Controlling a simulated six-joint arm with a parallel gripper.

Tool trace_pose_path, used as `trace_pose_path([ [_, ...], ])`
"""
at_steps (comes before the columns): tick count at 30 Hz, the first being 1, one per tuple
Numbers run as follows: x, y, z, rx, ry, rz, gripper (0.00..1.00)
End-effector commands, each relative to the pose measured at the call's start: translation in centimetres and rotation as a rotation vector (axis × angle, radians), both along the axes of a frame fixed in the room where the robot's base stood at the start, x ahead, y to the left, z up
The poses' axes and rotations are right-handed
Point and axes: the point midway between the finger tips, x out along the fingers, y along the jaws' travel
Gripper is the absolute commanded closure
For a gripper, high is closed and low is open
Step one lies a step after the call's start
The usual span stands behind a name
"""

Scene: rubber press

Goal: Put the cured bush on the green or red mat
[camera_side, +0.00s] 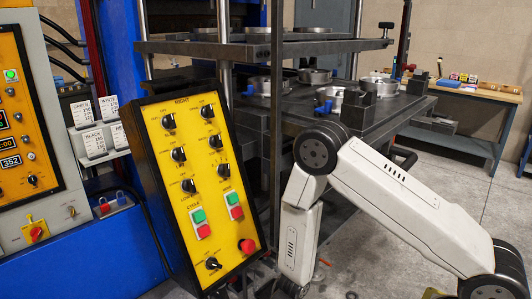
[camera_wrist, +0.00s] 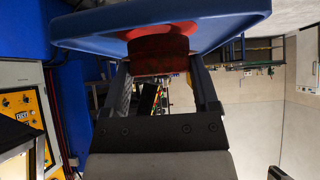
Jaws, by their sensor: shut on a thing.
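My gripper (camera_wrist: 163,72) shows in the wrist view, with one finger on each side of a dark red round piece, which I take to be the bush (camera_wrist: 160,54). The fingers are shut on it. The bush is against or very close to a blue panel-like surface (camera_wrist: 90,30) across the top of the view. A brighter red patch (camera_wrist: 160,31) shows on that surface just behind the bush; I cannot tell whether it is the red mat. No green mat is visible. In the side view my gripper is out of sight.
The press plate (camera_side: 300,105) holds several metal rings with blue parts, with an upper plate (camera_side: 250,47) above. A yellow control panel (camera_side: 195,175) stands in front. A wooden-topped bench (camera_side: 465,90) with small coloured items is at the right. Open floor (camera_side: 470,180) lies before it.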

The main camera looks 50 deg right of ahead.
Motion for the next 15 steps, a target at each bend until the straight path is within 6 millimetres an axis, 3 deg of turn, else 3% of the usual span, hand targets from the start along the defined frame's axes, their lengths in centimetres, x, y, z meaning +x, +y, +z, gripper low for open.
trace_pose_path([
  [15,-0.02,0.0,-0.58,0.0,0.001,-0.001,0.79],
])
